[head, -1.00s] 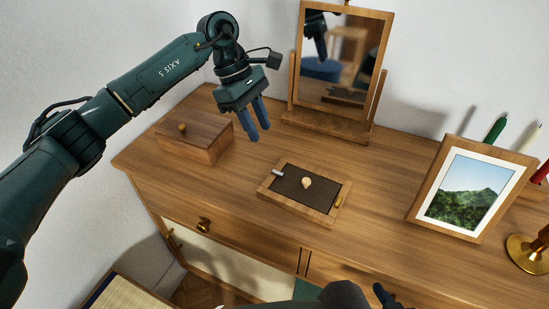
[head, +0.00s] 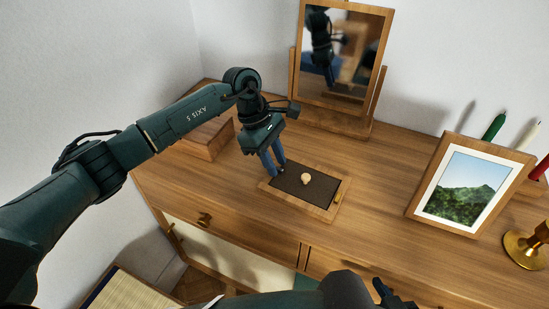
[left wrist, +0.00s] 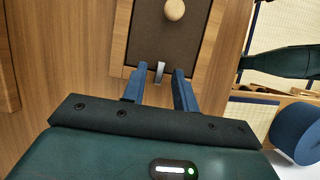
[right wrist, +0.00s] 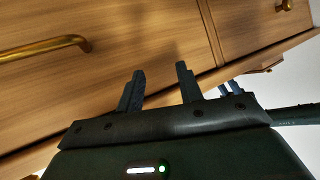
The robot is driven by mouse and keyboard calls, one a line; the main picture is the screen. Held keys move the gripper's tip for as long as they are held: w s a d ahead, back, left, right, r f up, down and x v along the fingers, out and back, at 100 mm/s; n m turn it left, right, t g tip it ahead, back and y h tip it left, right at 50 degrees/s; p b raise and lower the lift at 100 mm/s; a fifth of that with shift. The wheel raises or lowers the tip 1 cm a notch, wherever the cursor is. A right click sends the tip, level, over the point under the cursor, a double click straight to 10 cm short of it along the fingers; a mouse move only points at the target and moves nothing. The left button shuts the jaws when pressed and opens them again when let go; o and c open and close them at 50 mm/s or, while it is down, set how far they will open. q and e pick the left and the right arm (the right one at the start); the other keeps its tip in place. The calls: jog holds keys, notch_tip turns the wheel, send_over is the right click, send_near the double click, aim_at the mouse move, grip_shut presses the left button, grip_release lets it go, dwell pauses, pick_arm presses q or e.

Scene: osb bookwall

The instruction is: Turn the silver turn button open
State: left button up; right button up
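The silver turn button (left wrist: 159,72) shows in the left wrist view as a small pale bar on the end frame of a dark panel, lying roughly along the panel's length. My left gripper (left wrist: 158,86) is open, with one blue finger on each side of the button. I cannot tell whether they touch it. In the head view my left gripper (head: 272,171) is over the left end of the wood-framed panel (head: 299,205) and hides the button. A round pale knob (head: 306,179) sits mid-panel. My right gripper (right wrist: 160,80) is open and empty by the drawer fronts.
A brass turn button (head: 338,195) is at the panel's right end. A wooden box (head: 205,138) stands left, partly behind my left arm. A mirror (head: 343,55) stands behind, a picture frame (head: 466,190) and brass candlestick (head: 523,248) to the right. The dresser top between is clear.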

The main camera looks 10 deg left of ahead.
pick_arm(q)
grip_shut()
